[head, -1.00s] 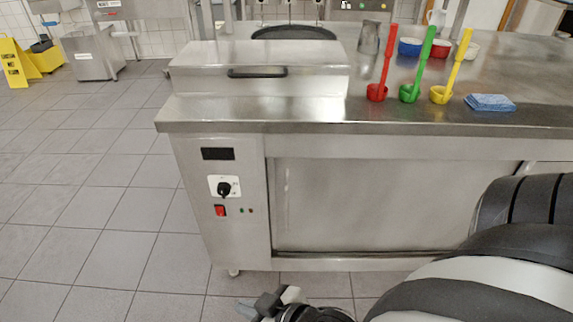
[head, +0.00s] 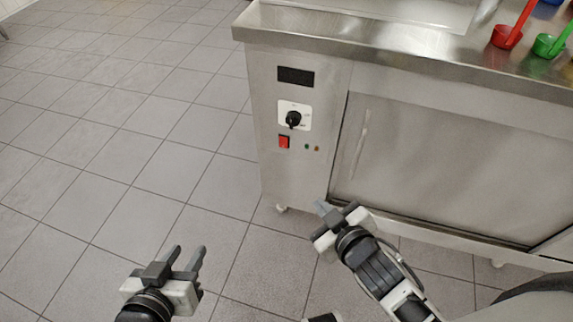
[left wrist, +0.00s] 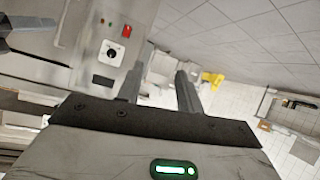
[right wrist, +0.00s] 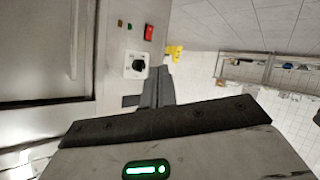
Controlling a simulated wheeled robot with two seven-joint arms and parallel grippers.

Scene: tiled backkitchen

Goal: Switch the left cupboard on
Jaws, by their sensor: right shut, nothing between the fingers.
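The steel cupboard (head: 430,160) stands right of centre in the head view. Its left front panel carries a dark display (head: 295,76), a black knob on a white plate (head: 293,119), a red switch (head: 284,142) and two small lights (head: 312,148). The red switch also shows in the left wrist view (left wrist: 126,31) and right wrist view (right wrist: 149,33). My left gripper (head: 187,254) is open and empty, left of the panel and apart from it. My right gripper (head: 322,208) is shut and empty, lower in the picture than the switch and apart from it.
A red ladle (head: 507,37) and a green ladle (head: 548,46) stand on the worktop (head: 400,52). The tiled floor (head: 110,130) left of the cupboard is clear. A yellow object (left wrist: 212,79) shows far off in the left wrist view.

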